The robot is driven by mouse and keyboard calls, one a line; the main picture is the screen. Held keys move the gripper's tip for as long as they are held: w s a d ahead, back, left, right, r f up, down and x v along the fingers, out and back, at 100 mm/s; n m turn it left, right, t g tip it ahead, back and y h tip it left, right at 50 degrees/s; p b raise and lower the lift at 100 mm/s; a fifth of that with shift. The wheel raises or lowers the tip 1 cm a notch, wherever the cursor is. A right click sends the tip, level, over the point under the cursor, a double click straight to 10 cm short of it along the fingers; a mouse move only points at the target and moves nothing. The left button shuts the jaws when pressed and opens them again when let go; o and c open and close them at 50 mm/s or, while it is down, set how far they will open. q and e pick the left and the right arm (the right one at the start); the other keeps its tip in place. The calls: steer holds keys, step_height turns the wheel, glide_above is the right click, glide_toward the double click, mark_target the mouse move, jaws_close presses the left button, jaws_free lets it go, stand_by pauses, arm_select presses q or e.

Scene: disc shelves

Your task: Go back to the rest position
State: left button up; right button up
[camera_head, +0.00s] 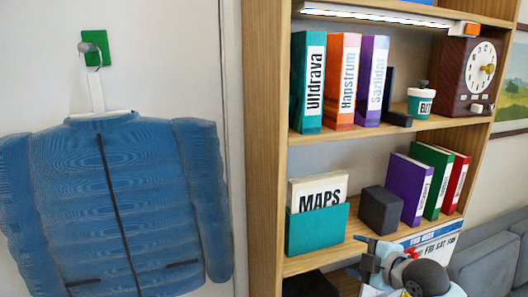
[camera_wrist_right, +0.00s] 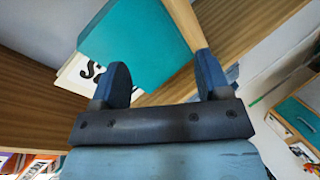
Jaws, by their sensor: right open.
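My right gripper (camera_head: 362,260) is at the lower right of the head view, in front of the shelf unit and below the middle shelf board. In the right wrist view my right gripper (camera_wrist_right: 162,75) has its two dark blue fingers spread apart, with nothing held between them. Beyond the fingers is the teal holder (camera_wrist_right: 140,40) with the white MAPS book in it, apart from the gripper as far as I can tell. My left gripper is in neither view.
The wooden shelf (camera_head: 265,150) holds the teal MAPS holder (camera_head: 317,230), a dark box (camera_head: 380,209), several binders and a brown clock (camera_head: 467,75). A calendar (camera_head: 440,250) is partly hidden behind my right arm. A blue jacket (camera_head: 120,210) hangs at left; a grey sofa (camera_head: 495,260) is at right.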

steer(key=s+a+f+m+h, duration=0.1)
steer(key=s+f+m, duration=0.4)
steer(key=f, duration=0.5)
steer(key=s+f+m, duration=0.3)
steer(key=s+f, duration=0.4)
steer(key=f, duration=0.3)
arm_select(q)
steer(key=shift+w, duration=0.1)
arm_select(e)
steer(key=s+f+m+h, duration=0.1)
steer(key=s+f+m, duration=0.2)
steer(key=s+f, duration=0.2)
steer(key=s+a+f+m+g+h, duration=0.1)
steer(key=s+f+m, duration=0.3)
steer(key=s, duration=0.8)
step_height(320, 180, down, 2)
steer(key=shift+f, duration=0.1)
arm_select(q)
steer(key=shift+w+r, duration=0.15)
